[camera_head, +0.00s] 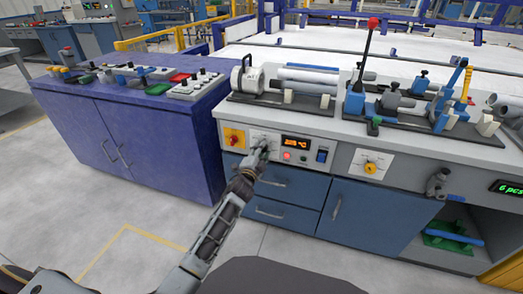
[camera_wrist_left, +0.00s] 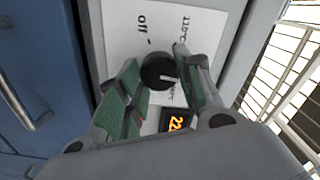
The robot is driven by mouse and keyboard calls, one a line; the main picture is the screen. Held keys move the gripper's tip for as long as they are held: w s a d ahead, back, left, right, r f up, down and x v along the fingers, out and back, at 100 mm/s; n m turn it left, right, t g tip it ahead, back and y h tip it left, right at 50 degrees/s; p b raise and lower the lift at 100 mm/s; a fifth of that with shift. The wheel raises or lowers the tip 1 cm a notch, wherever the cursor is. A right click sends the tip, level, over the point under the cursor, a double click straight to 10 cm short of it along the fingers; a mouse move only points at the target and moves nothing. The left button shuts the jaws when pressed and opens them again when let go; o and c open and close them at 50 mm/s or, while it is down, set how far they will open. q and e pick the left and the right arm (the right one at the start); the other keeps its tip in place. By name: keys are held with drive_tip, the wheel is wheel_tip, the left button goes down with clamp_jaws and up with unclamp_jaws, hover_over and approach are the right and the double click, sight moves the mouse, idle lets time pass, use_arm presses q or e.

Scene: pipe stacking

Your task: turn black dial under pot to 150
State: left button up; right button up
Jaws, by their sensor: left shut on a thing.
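The black dial (camera_wrist_left: 157,72) sits on a white label plate in the left wrist view, with "off" and "110°C" printed around it and a pale pointer mark on its face. My left gripper (camera_wrist_left: 156,60) has its green-padded fingers on both sides of the dial and is shut on it. In the head view my left gripper (camera_head: 262,146) reaches the bench's front panel and mostly hides the dial. The orange display (camera_head: 296,143) beside it shows a temperature in °C. In the wrist view this display starts with "22" and is partly cut off. My right gripper is not in view.
A white pot-like heater (camera_head: 246,77) stands on the bench above the panel. A red button (camera_head: 287,156), a blue switch (camera_head: 321,156) and a red knob on a yellow plate (camera_head: 234,138) are close by. Blue drawers (camera_head: 285,212) lie below.

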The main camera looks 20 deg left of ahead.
use_arm(q)
drive_tip(key=shift+f+n, duration=0.1)
drive_tip(key=shift+n, duration=0.6)
drive_tip(key=o, duration=1.1)
drive_tip(key=shift+c, duration=0.2)
drive_tip(key=shift+s, duration=0.15)
drive_tip(key=s, duration=1.1)
drive_tip(key=shift+s+a, duration=0.2)
drive_tip(key=shift+s, duration=0.15)
